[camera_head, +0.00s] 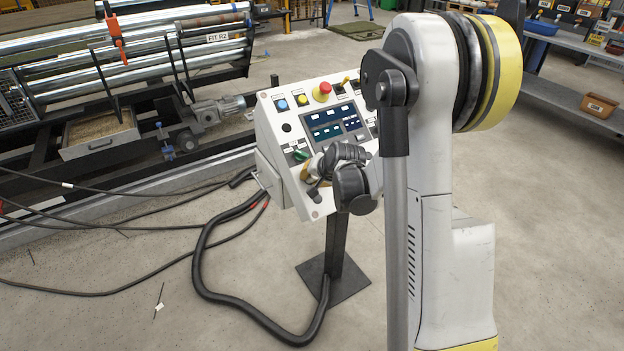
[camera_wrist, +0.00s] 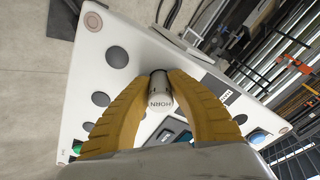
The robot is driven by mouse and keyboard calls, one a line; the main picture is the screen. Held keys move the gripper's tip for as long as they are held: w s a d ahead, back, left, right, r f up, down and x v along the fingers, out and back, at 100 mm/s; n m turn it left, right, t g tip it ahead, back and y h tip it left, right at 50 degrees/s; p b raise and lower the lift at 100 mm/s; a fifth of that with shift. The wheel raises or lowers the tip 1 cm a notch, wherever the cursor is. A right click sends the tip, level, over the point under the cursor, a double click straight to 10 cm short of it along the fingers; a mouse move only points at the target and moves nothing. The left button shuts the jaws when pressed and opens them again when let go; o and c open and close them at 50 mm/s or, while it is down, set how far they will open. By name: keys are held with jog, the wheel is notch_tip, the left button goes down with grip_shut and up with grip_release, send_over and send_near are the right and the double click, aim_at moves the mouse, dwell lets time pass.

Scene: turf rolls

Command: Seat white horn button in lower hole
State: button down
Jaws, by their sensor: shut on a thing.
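The white horn button (camera_wrist: 160,98) is a short cylinder with HORN lettering and a darker far end. My gripper (camera_wrist: 160,82) is shut on it, one yellow-brown finger on each side. In the head view my gripper (camera_head: 312,172) is at the lower part of the sloped white control panel (camera_head: 270,140) and hides the button. The wrist view shows the panel (camera_wrist: 135,45) behind the button, with several dark round spots (camera_wrist: 116,57) to the left. I cannot tell which are holes, or whether the button touches the panel. The lower hole is not clearly identifiable.
The panel carries a red mushroom button (camera_head: 324,88), a screen (camera_head: 333,121) and a green switch (camera_head: 301,155) close to my gripper. It stands on a post with a dark base plate (camera_head: 333,280). A thick black hose (camera_head: 215,285) and cables lie on the floor at left.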

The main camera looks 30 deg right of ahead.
jog(key=shift+w+f, duration=0.15)
jog(key=shift+f, duration=0.05)
jog(key=c, duration=1.3)
grip_release()
jog(key=shift+r, duration=0.15)
jog(key=v, duration=1.1)
jog(key=shift+s+r, duration=0.3)
